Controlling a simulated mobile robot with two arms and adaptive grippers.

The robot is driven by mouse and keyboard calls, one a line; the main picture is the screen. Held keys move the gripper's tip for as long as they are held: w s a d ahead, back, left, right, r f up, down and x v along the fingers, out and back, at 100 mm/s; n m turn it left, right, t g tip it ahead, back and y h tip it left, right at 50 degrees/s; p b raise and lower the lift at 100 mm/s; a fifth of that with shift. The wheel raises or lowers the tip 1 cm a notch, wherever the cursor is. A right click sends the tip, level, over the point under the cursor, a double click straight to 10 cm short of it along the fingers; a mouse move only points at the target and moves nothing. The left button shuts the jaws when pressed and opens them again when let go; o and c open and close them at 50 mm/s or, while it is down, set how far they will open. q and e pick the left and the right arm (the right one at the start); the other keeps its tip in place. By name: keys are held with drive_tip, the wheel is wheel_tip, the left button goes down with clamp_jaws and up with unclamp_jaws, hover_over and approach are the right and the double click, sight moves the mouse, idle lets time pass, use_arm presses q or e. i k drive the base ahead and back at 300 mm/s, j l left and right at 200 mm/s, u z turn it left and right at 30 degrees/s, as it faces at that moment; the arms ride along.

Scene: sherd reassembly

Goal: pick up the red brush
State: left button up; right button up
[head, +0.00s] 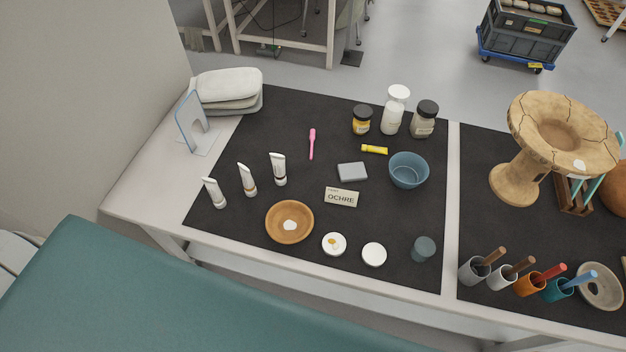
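The red brush (550,273) stands tilted in an orange cup (527,285) near the front edge of the table at the right. Only its red handle shows; its lower part is hidden in the cup. Neither of my grippers is in view.
A grey cup (473,269) and a white cup (501,277) with brown-handled tools stand left of the orange cup. A teal cup (557,290) with a blue-handled tool (581,278) stands close on its right, before a beige bowl (600,300). A cracked pottery stand (520,180) rises behind.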

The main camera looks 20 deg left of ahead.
sight(561, 267)
drive_tip(key=u, duration=0.3)
drive_tip(key=z, duration=1.7)
